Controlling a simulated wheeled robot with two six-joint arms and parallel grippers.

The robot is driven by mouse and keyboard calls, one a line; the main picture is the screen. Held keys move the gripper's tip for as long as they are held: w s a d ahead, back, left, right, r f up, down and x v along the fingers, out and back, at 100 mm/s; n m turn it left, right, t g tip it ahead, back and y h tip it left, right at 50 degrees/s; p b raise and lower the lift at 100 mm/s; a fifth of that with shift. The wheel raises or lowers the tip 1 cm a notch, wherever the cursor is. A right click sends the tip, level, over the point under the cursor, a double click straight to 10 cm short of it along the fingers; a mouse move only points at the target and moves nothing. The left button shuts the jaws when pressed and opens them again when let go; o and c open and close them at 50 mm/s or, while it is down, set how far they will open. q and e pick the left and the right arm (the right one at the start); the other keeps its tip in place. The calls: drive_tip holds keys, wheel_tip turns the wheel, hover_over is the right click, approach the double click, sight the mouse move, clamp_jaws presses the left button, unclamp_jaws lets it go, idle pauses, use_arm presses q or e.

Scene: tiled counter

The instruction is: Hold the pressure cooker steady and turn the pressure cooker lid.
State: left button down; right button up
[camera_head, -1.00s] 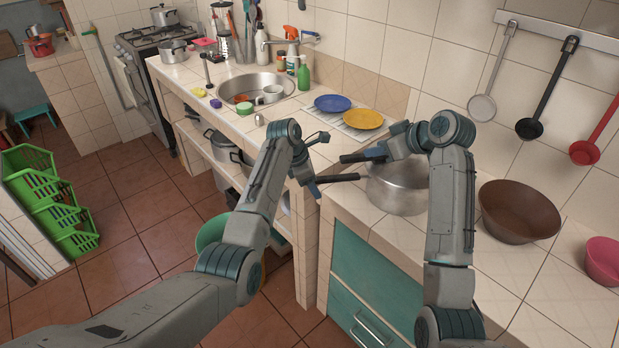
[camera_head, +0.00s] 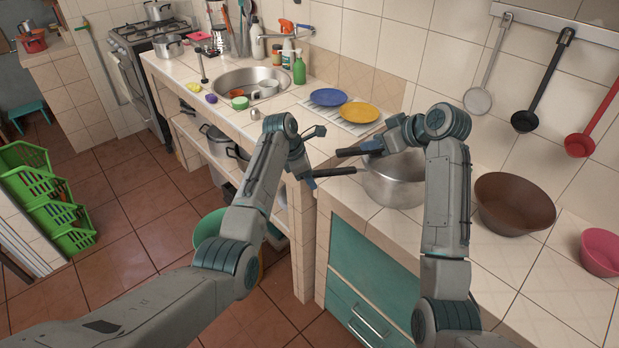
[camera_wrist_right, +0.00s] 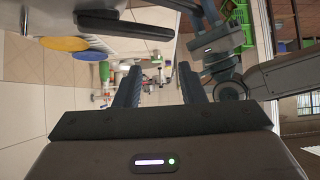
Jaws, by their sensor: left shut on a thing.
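The silver pressure cooker (camera_head: 395,182) stands on the tiled counter, with one black handle (camera_head: 336,172) pointing left from its side. A second black handle (camera_head: 357,152), at lid height, points left above it. The lid itself is mostly hidden by my right arm. My left gripper (camera_head: 308,172) is shut on the end of the lower handle. My right gripper (camera_head: 376,148) is over the cooker's top, close to the upper handle. In the right wrist view its two fingers (camera_wrist_right: 160,82) are apart with nothing between them, and a black handle (camera_wrist_right: 125,25) lies outside them.
Behind the cooker lie a blue plate (camera_head: 327,97) and a yellow plate (camera_head: 359,112). A brown bowl (camera_head: 515,203) and a pink bowl (camera_head: 601,251) stand to its right. The sink (camera_head: 250,80) is farther back. Ladles hang on the wall, and the counter's front edge runs close by the cooker.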

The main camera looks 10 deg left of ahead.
idle(0.8)
drive_tip(key=c, duration=0.3)
drive_tip(key=shift+w+a, duration=0.1)
drive_tip(key=shift+w, duration=0.3)
drive_tip(key=c, duration=0.4)
drive_tip(key=w+a+m+h, duration=0.1)
drive_tip(key=w, duration=0.1)
drive_tip(key=w+a+m+h, duration=0.1)
drive_tip(key=w, duration=0.1)
drive_tip(key=w+a+m+g+h, duration=0.1)
drive_tip(key=w, duration=0.1)
drive_tip(key=shift+w+a, duration=0.1)
drive_tip(key=shift+a, duration=0.2)
clamp_jaws()
drive_tip(key=w+a+r+m+g+h, duration=0.1)
drive_tip(key=w+a+m+h, duration=0.2)
wheel_tip(320, 180, down, 10)
drive_tip(key=shift+a+r, duration=0.15)
drive_tip(key=shift+a, duration=0.05)
drive_tip(key=shift+s, duration=0.1)
idle(0.4)
